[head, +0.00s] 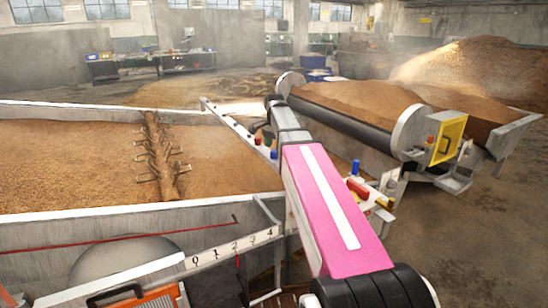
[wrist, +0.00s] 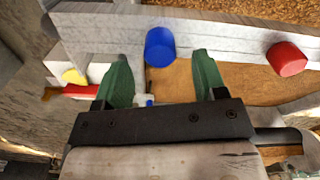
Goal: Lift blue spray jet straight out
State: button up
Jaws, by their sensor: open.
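The blue spray jet (wrist: 160,46) is a short blue cylinder on the pale rail (wrist: 220,38). In the wrist view it shows between and just beyond the tips of the green fingers, nearer the left finger. My gripper (wrist: 161,56) is open with nothing held. I cannot tell how far its tips are from the jet in depth. In the head view the blue jet (head: 273,155) shows low beside my arm, and the gripper's end is mostly hidden by the arm.
A red jet (wrist: 287,58) sits on the same rail to the right. A side shelf (head: 372,190) carries another blue piece (head: 355,167) and red and yellow parts. The grain trough (head: 90,207) lies left; a roller (head: 350,125) stands right.

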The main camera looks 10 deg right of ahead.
aim_at(274, 151)
notch_tip(274, 151, down, 4)
jog(key=shift+s+a+r, duration=0.1)
jog(key=shift+r, duration=0.1)
jog(key=c, duration=1)
jog(key=shift+r, duration=0.15)
jog(key=shift+r, duration=0.6)
jog(key=r, duration=0.3)
jog(key=shift+s+a+r, duration=0.1)
jog(key=shift+s+a, duration=0.2)
jog(key=shift+a, duration=0.05)
jog(key=s+a+r, duration=0.4)
jog(key=a, duration=0.1)
jog(key=s+a+r, duration=0.2)
jog(key=a, duration=0.1)
jog(key=shift+s+a+r, duration=0.2)
jog(key=shift+s+a, duration=0.05)
jog(key=shift+s, duration=0.1)
